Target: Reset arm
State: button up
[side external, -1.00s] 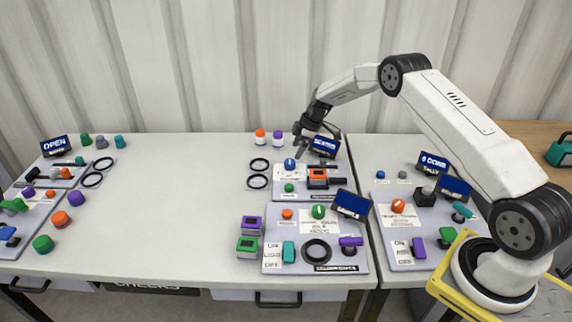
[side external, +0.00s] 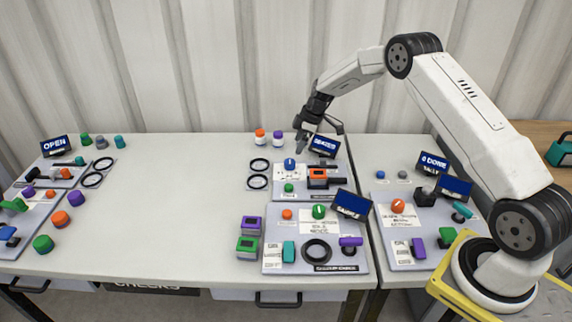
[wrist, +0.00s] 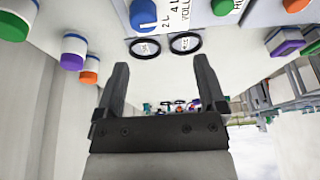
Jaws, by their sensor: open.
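My gripper (side external: 301,140) hangs at the end of my arm over the back of the table, just above the far panel (side external: 283,185) with the blue knob (side external: 289,163). In the wrist view my gripper (wrist: 160,82) has its two dark fingers apart with nothing between them. The blue knob also shows in the wrist view (wrist: 143,14), beyond the fingertips. In the side view the gap between the fingers is too small to make out.
Two black rings (side external: 259,165) lie beside the panel. A blue display (side external: 324,146) stands close on the right. A nearer panel (side external: 273,264) holds knobs and a large ring. The table's middle (side external: 170,200) is clear.

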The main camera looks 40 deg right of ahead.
jog(key=s+a+r+m+h, duration=0.1)
jog(key=s+a+r+m, duration=0.3)
jog(key=s, duration=0.3)
jog(key=s+a+r+m+h, duration=0.1)
jog(key=s+a+r, duration=0.4)
jog(key=s+a, duration=0.1)
jog(key=s+a+m, duration=0.2)
jog(key=s, duration=0.6)
jog(key=s+a+r+m+h, duration=0.1)
jog(key=s+a+m, duration=0.1)
jog(key=s, duration=0.7)
jog(key=shift+a, duration=0.6)
